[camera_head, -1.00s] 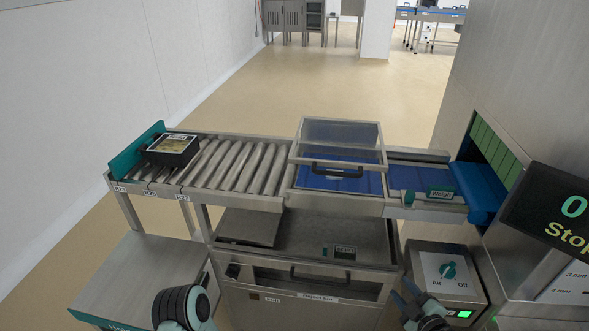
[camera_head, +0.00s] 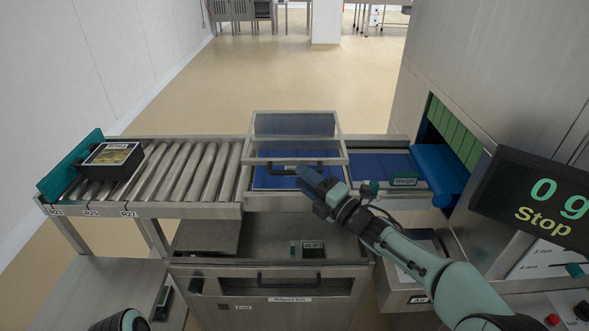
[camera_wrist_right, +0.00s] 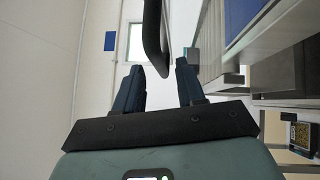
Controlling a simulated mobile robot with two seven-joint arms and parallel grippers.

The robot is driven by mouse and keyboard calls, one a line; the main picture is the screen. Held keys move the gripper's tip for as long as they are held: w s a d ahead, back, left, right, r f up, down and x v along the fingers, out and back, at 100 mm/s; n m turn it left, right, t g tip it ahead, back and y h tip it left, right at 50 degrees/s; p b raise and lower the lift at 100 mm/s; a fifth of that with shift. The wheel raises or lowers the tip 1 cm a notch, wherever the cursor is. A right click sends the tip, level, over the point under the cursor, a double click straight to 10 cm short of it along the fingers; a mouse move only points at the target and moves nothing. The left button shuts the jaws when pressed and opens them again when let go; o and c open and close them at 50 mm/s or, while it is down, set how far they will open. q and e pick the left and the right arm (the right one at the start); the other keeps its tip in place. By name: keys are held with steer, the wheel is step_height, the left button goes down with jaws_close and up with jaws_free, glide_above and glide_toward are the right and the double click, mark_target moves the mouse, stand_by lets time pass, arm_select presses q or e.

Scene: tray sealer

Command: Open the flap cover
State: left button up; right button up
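The flap cover (camera_head: 294,124) is a clear panel in a metal frame, lying closed over the blue belt in the middle of the conveyor line. Its black handle (camera_head: 284,169) is on the front edge. My right gripper (camera_head: 306,174) is at the right end of the handle in the head view. In the right wrist view the two dark fingers (camera_wrist_right: 160,82) are spread, and the black handle (camera_wrist_right: 153,38) shows ahead of the gap between them. Contact cannot be told. Of my left arm only a rounded part shows at the bottom left; its gripper is out of view.
A black tray (camera_head: 112,156) with a labelled pack lies on the rollers (camera_head: 187,167) at left. A display (camera_head: 534,199) reading "0 g" and "Stop" juts in at right. A metal cabinet (camera_head: 270,283) stands below the conveyor.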

mark_target(295, 154)
steer(key=shift+p+x, duration=0.3)
steer(key=shift+x, duration=1.6)
